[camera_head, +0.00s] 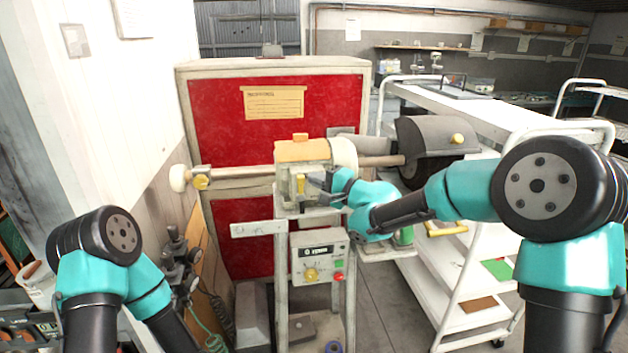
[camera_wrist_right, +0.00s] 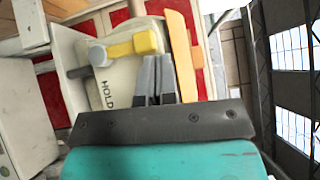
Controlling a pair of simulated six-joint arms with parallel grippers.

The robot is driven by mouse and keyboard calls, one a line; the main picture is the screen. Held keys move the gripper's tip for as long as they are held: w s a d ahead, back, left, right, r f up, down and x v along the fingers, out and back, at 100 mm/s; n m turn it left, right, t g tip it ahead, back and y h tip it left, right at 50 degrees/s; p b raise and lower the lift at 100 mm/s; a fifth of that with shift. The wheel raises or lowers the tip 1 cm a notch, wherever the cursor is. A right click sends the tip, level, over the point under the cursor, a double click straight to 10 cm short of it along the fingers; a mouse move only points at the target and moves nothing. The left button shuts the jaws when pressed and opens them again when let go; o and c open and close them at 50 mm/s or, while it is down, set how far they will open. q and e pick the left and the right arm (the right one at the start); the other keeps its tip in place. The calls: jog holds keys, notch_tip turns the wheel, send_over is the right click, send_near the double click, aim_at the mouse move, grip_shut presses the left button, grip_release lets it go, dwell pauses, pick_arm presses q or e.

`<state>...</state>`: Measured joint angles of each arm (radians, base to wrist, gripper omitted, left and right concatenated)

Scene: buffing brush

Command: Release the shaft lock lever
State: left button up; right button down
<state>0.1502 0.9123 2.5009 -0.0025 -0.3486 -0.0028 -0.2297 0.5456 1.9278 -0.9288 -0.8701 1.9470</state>
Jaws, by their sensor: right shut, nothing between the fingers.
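The shaft lock lever (camera_wrist_right: 133,46) has a yellow handle and a grey round hub. It sits on a pale plate (camera_wrist_right: 112,85) marked HOLD. In the head view the yellow lever (camera_head: 300,184) shows small on the front of the machine's housing, partly behind my gripper. My right gripper (camera_head: 318,184) is at the housing front, just right of the lever. In the right wrist view its fingers (camera_wrist_right: 157,62) are together and empty, close to the handle's free end; whether they touch it I cannot tell. My left gripper is out of view.
An orange cover (camera_head: 302,151) tops the housing. A control box (camera_head: 320,258) with a yellow knob and red button is below. A hooded wheel (camera_head: 432,140) is on the right shaft, a white buff (camera_head: 179,178) at left. A white cart (camera_head: 470,115) stands right.

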jog(key=w+d+v, duration=0.1)
jog(key=w+v, duration=0.1)
jog(key=v, duration=1)
jog(key=shift+d+r, duration=0.2)
jog(key=shift+d, duration=0.1)
jog(key=shift+s, duration=0.15)
